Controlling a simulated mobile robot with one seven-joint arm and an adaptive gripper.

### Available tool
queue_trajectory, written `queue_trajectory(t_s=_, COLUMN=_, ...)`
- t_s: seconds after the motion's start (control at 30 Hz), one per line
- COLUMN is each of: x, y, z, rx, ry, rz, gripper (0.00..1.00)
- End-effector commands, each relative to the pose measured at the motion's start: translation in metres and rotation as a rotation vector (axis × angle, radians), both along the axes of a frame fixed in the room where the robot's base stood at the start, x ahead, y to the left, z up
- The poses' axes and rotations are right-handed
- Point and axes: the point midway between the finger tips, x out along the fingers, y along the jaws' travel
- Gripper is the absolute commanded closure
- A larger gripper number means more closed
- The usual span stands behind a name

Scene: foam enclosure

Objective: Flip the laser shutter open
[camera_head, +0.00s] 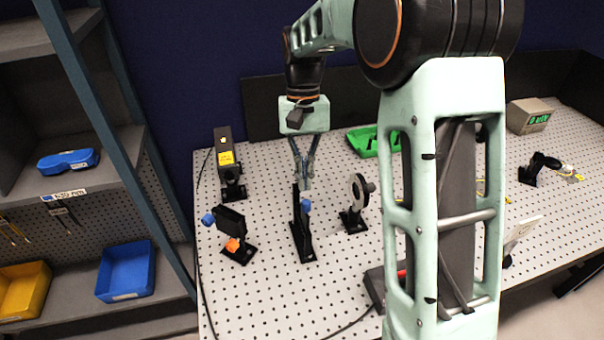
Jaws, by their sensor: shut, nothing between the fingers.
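My gripper (305,186) points down over the perforated table, its fingers shut with nothing between them. Its tips are at the top of a thin black upright mount with a blue tip, which looks like the laser shutter (302,232). I cannot tell whether the fingers touch it or are just behind it. The shutter's black plate stands upright on a dark base. A black laser box (223,146) with a yellow label stands behind it to the left.
A black mount with blue and orange knobs (231,220) stands left of the shutter, and a round lens mount (356,204) stands close on its right. A green tray (366,141) lies behind. My arm hides part of the table's right side. Shelves with bins (125,271) stand left.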

Motion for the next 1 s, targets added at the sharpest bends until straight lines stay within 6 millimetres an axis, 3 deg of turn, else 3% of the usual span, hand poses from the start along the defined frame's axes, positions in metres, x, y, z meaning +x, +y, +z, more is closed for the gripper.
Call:
queue_trajectory(t_s=0.3, x=0.02, y=0.0, z=0.065, rx=0.001, ry=-0.007, rz=0.001, gripper=1.0)
queue_trajectory(t_s=0.5, x=0.025, y=0.0, z=0.09, rx=0.001, ry=-0.007, rz=0.001, gripper=1.0)
queue_trajectory(t_s=1.0, x=0.027, y=-0.001, z=0.098, rx=0.001, ry=-0.005, rz=0.0, gripper=1.0)
